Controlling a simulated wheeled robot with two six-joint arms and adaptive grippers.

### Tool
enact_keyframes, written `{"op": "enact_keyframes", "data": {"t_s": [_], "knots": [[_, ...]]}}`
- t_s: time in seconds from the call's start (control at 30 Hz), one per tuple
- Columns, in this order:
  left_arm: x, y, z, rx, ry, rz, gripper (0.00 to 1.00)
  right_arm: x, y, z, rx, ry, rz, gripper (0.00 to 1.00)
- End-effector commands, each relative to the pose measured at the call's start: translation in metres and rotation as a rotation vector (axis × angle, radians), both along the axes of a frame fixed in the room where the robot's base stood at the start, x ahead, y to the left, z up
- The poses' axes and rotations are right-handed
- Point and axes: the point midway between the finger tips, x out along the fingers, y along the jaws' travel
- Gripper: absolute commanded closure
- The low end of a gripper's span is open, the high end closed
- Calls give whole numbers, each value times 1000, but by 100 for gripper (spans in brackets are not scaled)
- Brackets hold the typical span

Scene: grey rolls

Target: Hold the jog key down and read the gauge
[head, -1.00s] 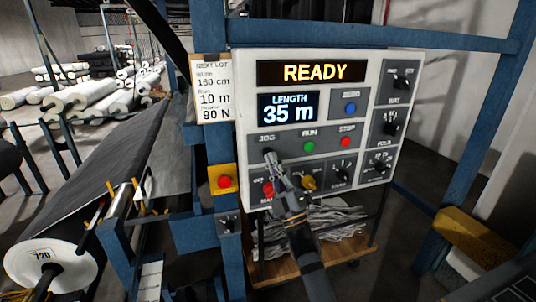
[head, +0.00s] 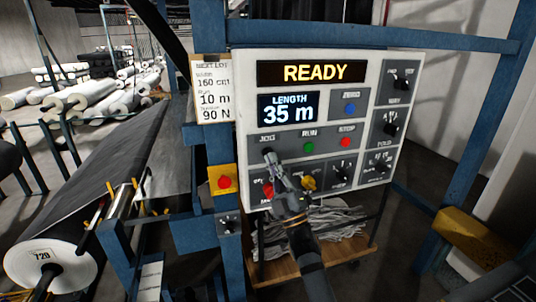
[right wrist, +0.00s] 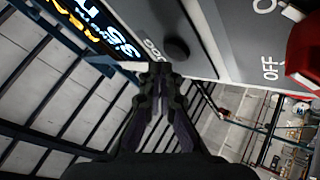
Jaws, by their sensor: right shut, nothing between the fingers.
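The white control panel (head: 400,150) faces me. Its JOG label (head: 267,138) is at the left of the button row. In the right wrist view the jog key (right wrist: 177,50) is a dark round button beside that label. My right gripper (head: 268,154) is shut and empty, its tips at the jog key, covering most of it in the head view. I cannot tell whether they touch it. The length gauge (head: 289,108) reads 35 m, and the yellow display (head: 311,73) above reads READY. My left gripper is not in view.
Green RUN (head: 308,147) and red STOP (head: 345,142) buttons sit right of the jog key. A red button on a yellow box (head: 223,183) is at left. A lot card (head: 213,92) reads 160 cm, 10 m, 90 N. A dark roll (head: 90,190) lies at left.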

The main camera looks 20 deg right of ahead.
Motion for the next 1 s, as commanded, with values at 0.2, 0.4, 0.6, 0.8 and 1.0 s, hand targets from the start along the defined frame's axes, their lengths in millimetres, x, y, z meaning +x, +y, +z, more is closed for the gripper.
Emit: {"op": "enact_keyframes", "data": {"t_s": [0.2,0.4,0.6,0.8,1.0], "knots": [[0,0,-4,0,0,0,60,6,0,-1,0,0,0,100],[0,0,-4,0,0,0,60,8,0,0,0,0,0,100],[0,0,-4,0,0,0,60,8,0,0,0,0,0,100],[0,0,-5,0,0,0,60,10,0,0,0,0,0,100],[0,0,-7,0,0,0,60,13,0,0,0,0,0,100]]}}
